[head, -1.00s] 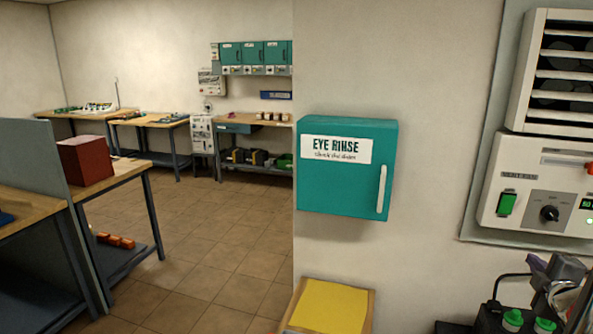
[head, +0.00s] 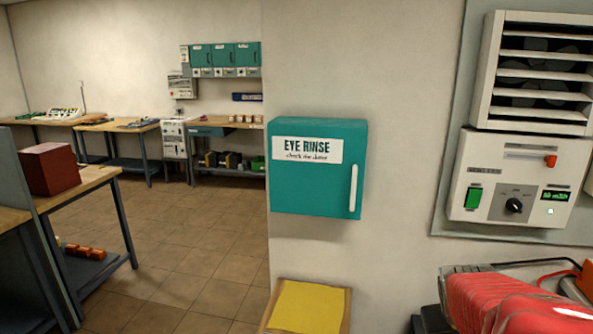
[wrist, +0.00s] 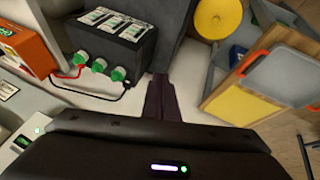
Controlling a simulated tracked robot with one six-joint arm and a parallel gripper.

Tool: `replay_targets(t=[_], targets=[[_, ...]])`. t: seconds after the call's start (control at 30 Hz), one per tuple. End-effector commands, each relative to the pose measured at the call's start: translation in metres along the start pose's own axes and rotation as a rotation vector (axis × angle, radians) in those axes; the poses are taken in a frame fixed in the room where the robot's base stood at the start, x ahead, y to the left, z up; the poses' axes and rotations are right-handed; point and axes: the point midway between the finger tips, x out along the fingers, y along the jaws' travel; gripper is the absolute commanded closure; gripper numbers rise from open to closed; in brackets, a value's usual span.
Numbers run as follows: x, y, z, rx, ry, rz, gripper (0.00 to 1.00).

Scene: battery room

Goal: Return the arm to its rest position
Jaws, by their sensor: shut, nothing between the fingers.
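My gripper (wrist: 163,98) shows in the wrist view as two dark fingers pressed together with nothing between them. It points over the floor gap between a black battery-like box (wrist: 108,45) and a wooden stand (wrist: 250,75). The fingers appear apart from both. The black box has several green caps, with a red and a black lead at its near side.
In the head view, a teal eye rinse cabinet (head: 318,185) hangs on the wall above a yellow-topped wooden piece (head: 310,308). A control panel (head: 515,190) is on the right. Benches stand left; tiled floor (head: 190,250) is clear. In the wrist view, an orange box (wrist: 22,45) lies left.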

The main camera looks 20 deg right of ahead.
Motion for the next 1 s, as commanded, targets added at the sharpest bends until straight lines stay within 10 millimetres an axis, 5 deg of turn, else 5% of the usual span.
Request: replay_targets(t=[0.2,0.5,1.0], targets=[[-0.046,-0.075,0.023,0.04,-0.059,-0.121,1.0],[-0.105,-0.157,0.057,-0.003,-0.087,-0.272,1.0],[-0.189,-0.237,0.077,-0.237,0.092,-0.454,1.0]])
